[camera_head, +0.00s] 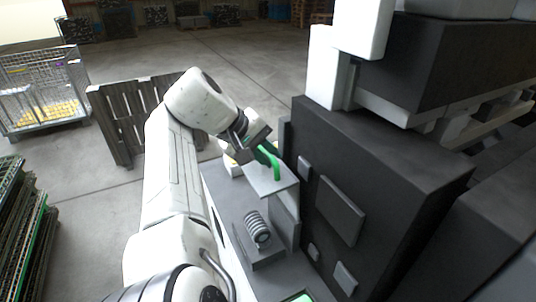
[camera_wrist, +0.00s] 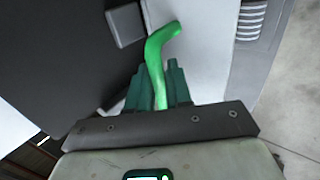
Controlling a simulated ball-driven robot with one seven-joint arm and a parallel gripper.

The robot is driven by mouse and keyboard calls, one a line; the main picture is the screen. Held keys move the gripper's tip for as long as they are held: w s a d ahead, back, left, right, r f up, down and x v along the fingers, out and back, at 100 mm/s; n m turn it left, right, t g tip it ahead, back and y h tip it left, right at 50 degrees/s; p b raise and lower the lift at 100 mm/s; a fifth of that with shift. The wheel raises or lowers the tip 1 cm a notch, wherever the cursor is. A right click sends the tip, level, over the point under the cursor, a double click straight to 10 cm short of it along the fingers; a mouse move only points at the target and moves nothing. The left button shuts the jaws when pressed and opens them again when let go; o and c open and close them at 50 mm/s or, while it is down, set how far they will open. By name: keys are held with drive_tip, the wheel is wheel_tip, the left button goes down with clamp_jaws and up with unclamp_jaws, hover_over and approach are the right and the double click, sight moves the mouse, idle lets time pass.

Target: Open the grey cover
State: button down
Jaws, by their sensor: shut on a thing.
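The grey cover (camera_head: 268,182) is a flat light-grey panel beside the dark machine; how far it is open I cannot tell. Its bent green handle (camera_head: 275,165) stands out from it. My gripper (camera_head: 262,153) is at the handle, reaching in from the upper left. In the wrist view the cover (camera_wrist: 205,50) fills the upper middle, and the handle (camera_wrist: 154,62) runs down between the dark green fingers of my gripper (camera_wrist: 157,88), which is shut on it. The handle's lower end is hidden by the gripper.
The dark machine block (camera_head: 370,185) with raised grey plates stands close on the right. A ribbed grey cylinder (camera_head: 257,230) sits on the grey bench (camera_head: 228,195) in front of the cover. A pallet (camera_head: 125,115) and wire cage (camera_head: 42,85) stand left. Open floor lies behind.

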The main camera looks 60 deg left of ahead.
drive_tip(key=c, duration=1.2)
unclamp_jaws()
drive_tip(key=b+v, duration=0.2)
drive_tip(key=v, duration=0.8)
drive_tip(key=shift+s+r, duration=0.25)
